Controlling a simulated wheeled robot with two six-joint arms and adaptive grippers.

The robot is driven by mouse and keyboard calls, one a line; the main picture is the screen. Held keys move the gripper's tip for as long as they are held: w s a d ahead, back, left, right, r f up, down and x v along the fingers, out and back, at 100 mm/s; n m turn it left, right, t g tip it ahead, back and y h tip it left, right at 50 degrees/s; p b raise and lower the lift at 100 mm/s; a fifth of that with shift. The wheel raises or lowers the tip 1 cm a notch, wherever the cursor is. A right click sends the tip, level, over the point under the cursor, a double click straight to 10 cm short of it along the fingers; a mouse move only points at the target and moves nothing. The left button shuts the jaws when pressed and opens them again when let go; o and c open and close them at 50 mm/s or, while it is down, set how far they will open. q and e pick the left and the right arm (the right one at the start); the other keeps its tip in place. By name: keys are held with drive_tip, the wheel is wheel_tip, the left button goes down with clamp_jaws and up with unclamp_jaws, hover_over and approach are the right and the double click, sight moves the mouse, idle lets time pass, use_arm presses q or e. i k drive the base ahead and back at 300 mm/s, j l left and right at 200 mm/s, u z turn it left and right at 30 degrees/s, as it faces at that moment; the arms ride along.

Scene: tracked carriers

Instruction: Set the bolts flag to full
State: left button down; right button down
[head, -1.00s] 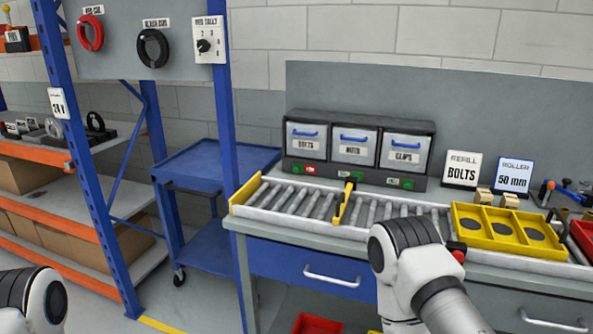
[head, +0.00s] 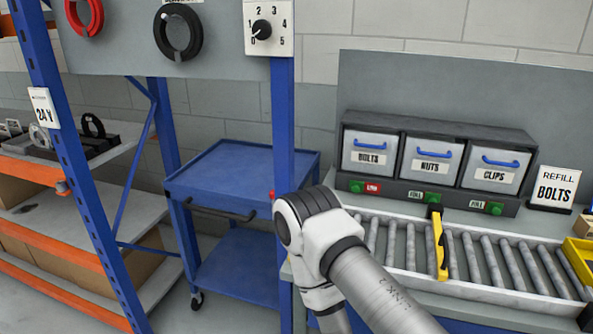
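The bolts bin (head: 369,155) is the left of three grey bins in a dark rack on the bench. Below it, the bolts flag's green knob (head: 356,187) sits at the left of its slot, with a red label (head: 373,188) showing on its right. My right arm reaches in from the bottom, in front of the conveyor's left end. Neither gripper is in view.
A roller conveyor (head: 503,266) with a yellow stop bar (head: 439,243) lies in front of the rack. A "REFILL BOLTS" sign (head: 554,189) stands to the right. A blue cart (head: 238,167) and a blue shelving post (head: 282,118) stand to the left.

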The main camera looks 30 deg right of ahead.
sight(356, 187)
drive_tip(key=i+j+z, duration=0.1)
drive_tip(key=i+z, duration=0.35)
drive_tip(key=i+j+z, duration=0.15)
drive_tip(key=z, duration=0.3)
drive_tip(key=i+j+z, duration=0.55)
drive_tip(key=z, duration=0.25)
drive_tip(key=i+j+z, duration=0.1)
drive_tip(key=j+z, duration=0.45)
drive_tip(key=z, duration=0.25)
drive_tip(key=i+j+z, duration=0.1)
drive_tip(key=j+z, duration=0.3)
drive_tip(key=l, duration=0.1)
